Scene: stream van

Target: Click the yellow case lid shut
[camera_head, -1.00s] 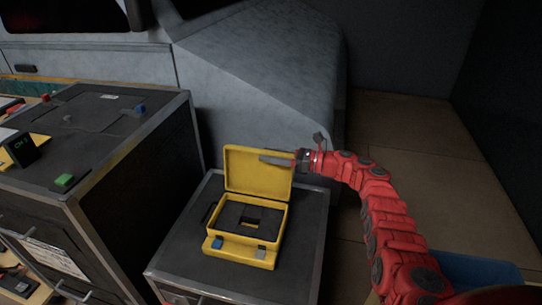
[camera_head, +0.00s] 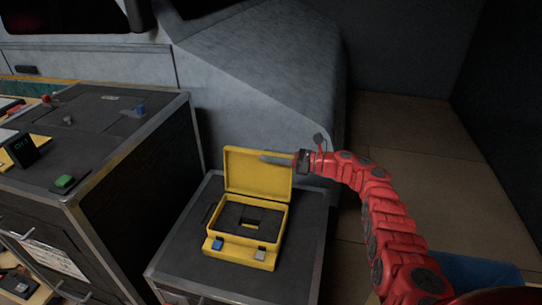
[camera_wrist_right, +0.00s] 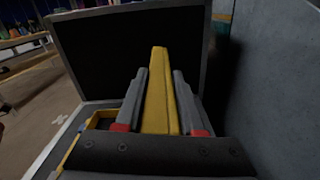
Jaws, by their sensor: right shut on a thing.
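The yellow case (camera_head: 240,258) stands on a dark cabinet with its lid (camera_head: 250,177) upright and open. Dark foam with a cutout lines its inside. A blue latch and a grey latch are on its front. My right gripper (camera_head: 270,160) reaches in from the right at the lid's upper right edge. In the right wrist view the lid (camera_wrist_right: 158,95) shows edge-on between the two grey fingers of the right gripper (camera_wrist_right: 160,85), which is shut on it. My left gripper is not in view.
The dark cabinet top (camera_head: 180,262) has free room left of the case. A grey sloped housing (camera_head: 260,70) rises behind the case. A blue bin (camera_head: 480,272) stands at lower right.

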